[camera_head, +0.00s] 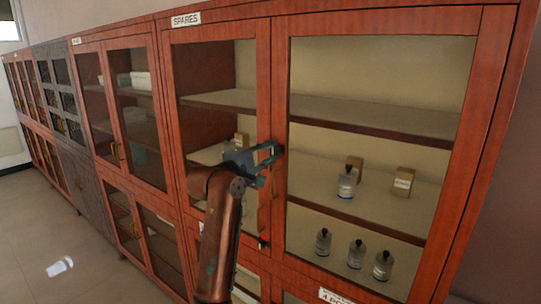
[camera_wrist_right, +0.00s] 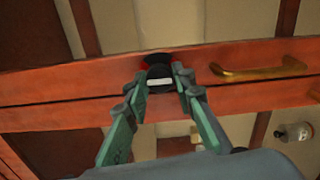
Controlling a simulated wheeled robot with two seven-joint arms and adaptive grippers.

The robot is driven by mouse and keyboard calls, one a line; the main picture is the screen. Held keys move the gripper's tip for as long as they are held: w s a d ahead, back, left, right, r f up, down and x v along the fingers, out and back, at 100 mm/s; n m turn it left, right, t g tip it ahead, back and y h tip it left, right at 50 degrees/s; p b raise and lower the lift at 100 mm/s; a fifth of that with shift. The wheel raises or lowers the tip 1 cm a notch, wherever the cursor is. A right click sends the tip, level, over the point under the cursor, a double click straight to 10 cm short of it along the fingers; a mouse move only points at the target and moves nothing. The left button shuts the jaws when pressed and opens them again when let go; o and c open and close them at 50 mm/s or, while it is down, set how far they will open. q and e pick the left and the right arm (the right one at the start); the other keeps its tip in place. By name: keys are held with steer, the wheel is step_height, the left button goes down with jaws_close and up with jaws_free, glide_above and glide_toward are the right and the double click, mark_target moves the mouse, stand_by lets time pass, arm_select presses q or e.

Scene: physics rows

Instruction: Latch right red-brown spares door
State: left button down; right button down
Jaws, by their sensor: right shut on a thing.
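The red-brown cabinet labelled SPARES (camera_head: 186,19) has two glazed doors. Its right door (camera_head: 280,100) looks flush with the left door (camera_head: 263,80); I cannot see a gap. My right gripper (camera_head: 272,160) is at the inner edge of the right door, near where the doors meet. In the right wrist view, my right gripper (camera_wrist_right: 163,88) is shut on a black latch knob (camera_wrist_right: 158,74) with a little red around its base. A brass handle (camera_wrist_right: 262,70) is on the door beside it. How far the latch is turned cannot be told. My left gripper is not in view.
Behind the right glass, bottles (camera_head: 347,184) and small boxes (camera_head: 403,182) stand on shelves. More red-brown cabinets (camera_head: 120,90) and a grey cabinet (camera_head: 62,100) line the wall to the left. The floor (camera_head: 60,240) at left is open.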

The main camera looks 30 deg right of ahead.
stand_by(0.3)
steer(key=c, duration=1.6)
jaws_free()
steer(key=v, duration=1.2)
